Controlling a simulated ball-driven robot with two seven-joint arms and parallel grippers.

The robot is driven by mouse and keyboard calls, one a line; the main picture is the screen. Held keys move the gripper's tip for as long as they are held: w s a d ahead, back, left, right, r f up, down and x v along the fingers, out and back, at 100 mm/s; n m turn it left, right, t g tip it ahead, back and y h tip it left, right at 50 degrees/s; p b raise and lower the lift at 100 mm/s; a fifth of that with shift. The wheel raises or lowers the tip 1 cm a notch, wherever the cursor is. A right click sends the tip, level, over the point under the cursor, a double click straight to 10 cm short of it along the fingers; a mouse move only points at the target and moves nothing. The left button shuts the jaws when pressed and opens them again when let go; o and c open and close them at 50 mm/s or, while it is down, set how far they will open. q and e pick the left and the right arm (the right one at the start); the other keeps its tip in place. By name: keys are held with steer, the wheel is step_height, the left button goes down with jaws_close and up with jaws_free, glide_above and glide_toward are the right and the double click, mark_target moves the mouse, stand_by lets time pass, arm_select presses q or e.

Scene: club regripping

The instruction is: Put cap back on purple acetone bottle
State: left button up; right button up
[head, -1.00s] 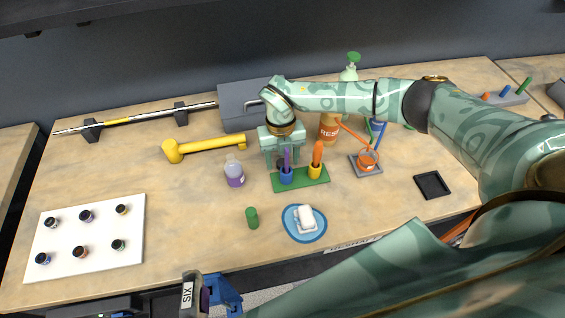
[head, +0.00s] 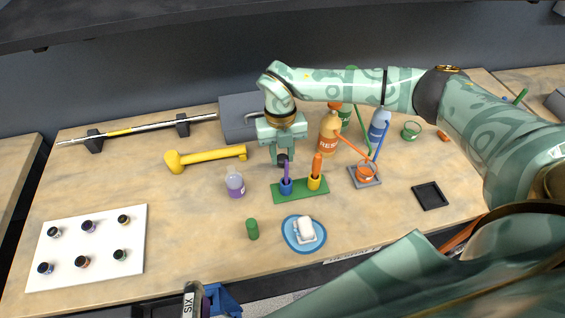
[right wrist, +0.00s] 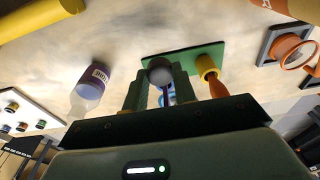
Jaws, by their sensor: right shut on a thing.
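The purple acetone bottle (head: 235,184) stands upright on the bench, clear above and purple below, with no cap visible on its top. It also shows in the right wrist view (right wrist: 88,92), left of the fingers. My right gripper (head: 281,160) is shut on a small dark round cap (head: 283,160), just behind the green holder and to the right of the bottle. In the right wrist view the cap (right wrist: 159,71) sits between the fingertips. The gripper and cap are apart from the bottle. My left gripper is not in view.
The green holder (head: 298,190) carries purple and orange upright tools in cups. A yellow mallet (head: 205,157) lies behind the bottle. A green cylinder (head: 252,229) and a blue dish (head: 290,238) are in front. A white board (head: 60,270) with several small jars lies left.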

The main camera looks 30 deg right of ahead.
mark_target(283, 159)
steer(key=shift+r, duration=1.65)
